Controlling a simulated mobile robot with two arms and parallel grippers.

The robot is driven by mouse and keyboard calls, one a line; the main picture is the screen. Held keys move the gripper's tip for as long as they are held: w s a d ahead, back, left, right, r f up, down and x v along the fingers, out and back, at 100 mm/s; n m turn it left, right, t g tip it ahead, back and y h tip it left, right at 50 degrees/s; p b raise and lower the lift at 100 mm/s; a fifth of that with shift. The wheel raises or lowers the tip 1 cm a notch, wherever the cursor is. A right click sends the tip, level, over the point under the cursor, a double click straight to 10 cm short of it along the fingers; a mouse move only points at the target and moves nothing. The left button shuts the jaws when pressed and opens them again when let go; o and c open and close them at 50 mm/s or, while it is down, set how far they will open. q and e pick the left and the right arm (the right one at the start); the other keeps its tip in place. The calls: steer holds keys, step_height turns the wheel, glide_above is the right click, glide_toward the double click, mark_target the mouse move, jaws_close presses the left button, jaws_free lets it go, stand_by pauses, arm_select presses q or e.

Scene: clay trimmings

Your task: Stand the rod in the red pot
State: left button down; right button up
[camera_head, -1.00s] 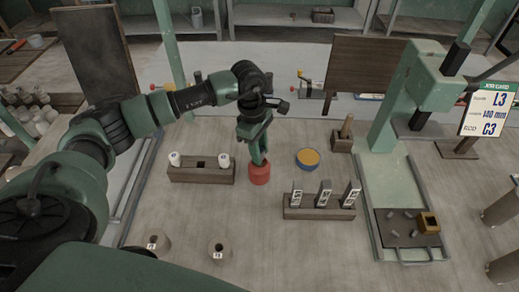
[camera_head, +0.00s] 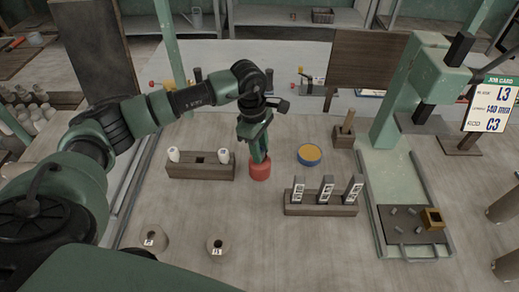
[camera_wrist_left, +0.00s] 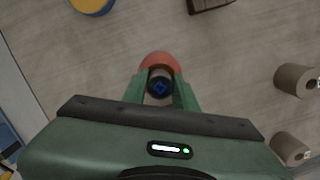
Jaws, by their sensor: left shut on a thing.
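The red pot (camera_head: 260,171) stands on the table near the middle of the head view. My left gripper (camera_head: 259,154) points down right over it, fingertips at about the pot's rim. In the left wrist view the gripper (camera_wrist_left: 160,94) is shut on the rod, whose dark round end with a blue mark (camera_wrist_left: 160,87) shows between the fingers. The red pot (camera_wrist_left: 160,60) shows just beyond the rod. The rod's lower end is hidden, so I cannot tell how deep it sits in the pot. My right gripper is not in view.
A wooden block with two white-topped pieces (camera_head: 201,172) stands left of the pot. A blue dish with yellow content (camera_head: 309,156) and a rack of labelled blocks (camera_head: 320,210) are to the right. A job card (camera_head: 489,106) is far right.

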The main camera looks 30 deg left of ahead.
arm_select(q)
steer(key=shift+s+d+f, duration=0.1)
steer(key=shift+s+f, duration=0.25)
steer(key=shift+f, duration=0.25)
steer(key=c, duration=1.3)
jaws_free()
steer(key=shift+c, duration=0.2)
steer(key=o, duration=0.3)
steer(key=shift+w, duration=0.1)
steer(key=shift+w+f, duration=0.1)
steer(key=shift+r, duration=0.45)
steer(key=r, duration=0.2)
steer(key=r+b, duration=0.1)
steer(key=r, duration=0.2)
steer(key=a+r+b, duration=0.1)
steer(key=r, duration=0.1)
steer(key=shift+w+r, duration=0.15)
steer(key=shift+w, duration=0.1)
steer(key=shift+w+a+r, duration=0.1)
steer(key=shift+r, duration=0.35)
